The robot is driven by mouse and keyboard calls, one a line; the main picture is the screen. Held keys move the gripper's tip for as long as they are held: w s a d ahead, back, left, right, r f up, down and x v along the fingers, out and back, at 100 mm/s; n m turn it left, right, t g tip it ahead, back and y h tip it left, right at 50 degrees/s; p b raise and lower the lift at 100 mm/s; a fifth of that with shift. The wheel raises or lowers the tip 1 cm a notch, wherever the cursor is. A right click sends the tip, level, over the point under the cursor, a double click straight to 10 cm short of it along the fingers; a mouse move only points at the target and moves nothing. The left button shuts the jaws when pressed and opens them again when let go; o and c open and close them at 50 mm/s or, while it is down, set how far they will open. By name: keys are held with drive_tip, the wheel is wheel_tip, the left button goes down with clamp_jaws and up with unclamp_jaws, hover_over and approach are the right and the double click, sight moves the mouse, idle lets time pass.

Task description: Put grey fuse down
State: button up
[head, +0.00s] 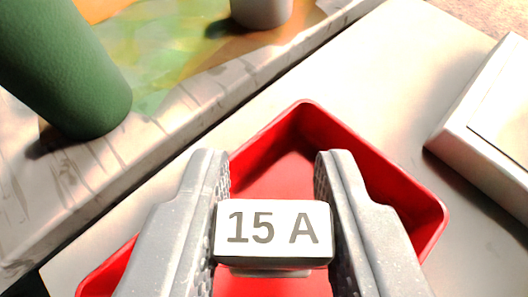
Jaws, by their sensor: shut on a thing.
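My gripper (272,205) is shut on the grey fuse (273,268), a small block whose white top face reads "15 A". The block sits between the two textured grey fingers, with a finger against each side. Only a thin strip of its grey body shows below the white face. Behind and below it is a red tray (375,172) with raised walls, and the fuse appears over its inside. I cannot tell whether the fuse touches the tray floor. The fingers hide parts of the tray.
A green cylinder (65,65) stands at the upper left on a raised marble-like slab (185,115) with a coloured sheet. A pale cup-like object (261,10) is at the top. A white box (490,130) lies at the right. The pale surface (385,75) beyond the tray is clear.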

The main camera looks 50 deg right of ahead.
sight(271, 244)
drive_tip(key=shift+f, duration=1.85)
drive_tip(key=shift+r, duration=0.1)
drive_tip(key=o, duration=1)
drive_tip(key=shift+v, duration=5.95)
